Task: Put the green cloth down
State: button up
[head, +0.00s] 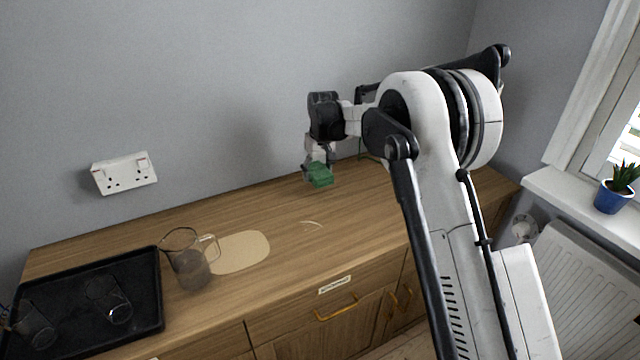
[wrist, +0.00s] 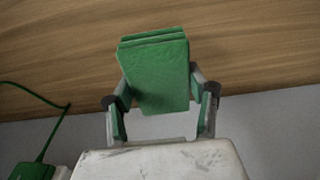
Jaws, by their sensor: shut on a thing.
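The green cloth (head: 320,175) is a small folded pad held at the end of my gripper (head: 318,163), over the back part of the wooden sideboard. In the wrist view the cloth (wrist: 157,75) shows several stacked layers between the two fingers of my gripper (wrist: 160,103). The gripper is shut on it. Wood grain lies behind the cloth in the wrist view; I cannot tell whether the cloth touches the top.
The sideboard top (head: 250,205) holds a glass jug (head: 190,268) beside a pale oval mat (head: 240,252) and a black tray (head: 140,262) with glasses. A pale curved mark (head: 312,223) lies mid-top. A green cord (wrist: 45,100) runs near the gripper.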

jog(key=shift+w+d+f, duration=0.35)
jog(key=shift+d, duration=0.05)
jog(key=shift+f, duration=1.95)
jog(key=shift+f+b, duration=0.2)
jog(key=shift+b, duration=0.15)
jog(key=o, duration=1.2)
jog(key=shift+r, duration=0.1)
